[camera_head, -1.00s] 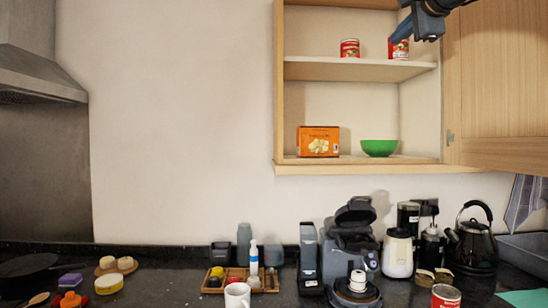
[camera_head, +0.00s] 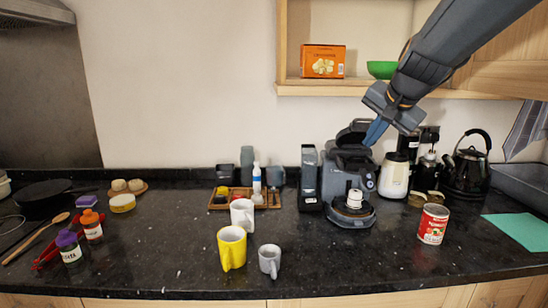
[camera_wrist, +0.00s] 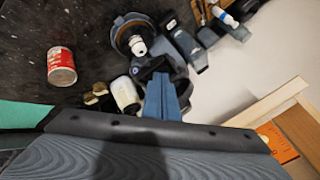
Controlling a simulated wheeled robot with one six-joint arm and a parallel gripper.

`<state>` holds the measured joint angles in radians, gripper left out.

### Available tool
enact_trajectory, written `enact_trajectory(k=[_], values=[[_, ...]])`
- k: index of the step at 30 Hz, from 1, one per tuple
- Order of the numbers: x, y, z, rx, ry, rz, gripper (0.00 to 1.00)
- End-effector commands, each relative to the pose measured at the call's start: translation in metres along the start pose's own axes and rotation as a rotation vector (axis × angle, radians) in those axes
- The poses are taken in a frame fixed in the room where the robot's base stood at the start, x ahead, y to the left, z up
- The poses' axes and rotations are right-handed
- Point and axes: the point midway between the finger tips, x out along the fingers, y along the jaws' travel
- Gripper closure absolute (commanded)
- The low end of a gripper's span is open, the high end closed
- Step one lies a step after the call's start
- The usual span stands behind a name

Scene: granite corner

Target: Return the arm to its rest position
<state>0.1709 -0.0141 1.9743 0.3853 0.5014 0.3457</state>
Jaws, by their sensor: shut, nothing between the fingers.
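My gripper (camera_head: 376,131) is in the right half of the head view, at the end of my arm that comes in from the upper right. Its blue fingers are together with nothing between them, and they point down in front of the black coffee machine (camera_head: 347,175). In the wrist view the shut fingers (camera_wrist: 162,97) also show, with the counter beyond them. The gripper seems to be in the air above the counter; its exact gap to the machine is hard to tell.
A red can (camera_head: 433,224) stands on the dark counter (camera_head: 170,255), right of the machine. Mugs, including a yellow one (camera_head: 232,248), stand front centre. The open cabinet (camera_head: 372,88) holds an orange box (camera_head: 323,61) and a green bowl (camera_head: 382,69). A black kettle (camera_head: 468,168) stands at right.

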Motion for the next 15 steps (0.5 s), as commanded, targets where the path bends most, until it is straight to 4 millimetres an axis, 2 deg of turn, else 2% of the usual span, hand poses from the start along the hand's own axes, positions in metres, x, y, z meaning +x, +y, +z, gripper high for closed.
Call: enact_trajectory(k=[1, 6, 12, 15], values=[[0.015, 0.021, 0.029, -0.058, -0.045, 0.042, 1.0], [0.045, 0.089, 0.121, -0.275, -0.195, 0.161, 1.0], [0.052, 0.173, 0.223, -0.538, -0.386, 0.263, 1.0], [0.047, 0.206, 0.26, -0.644, -0.468, 0.292, 1.0]])
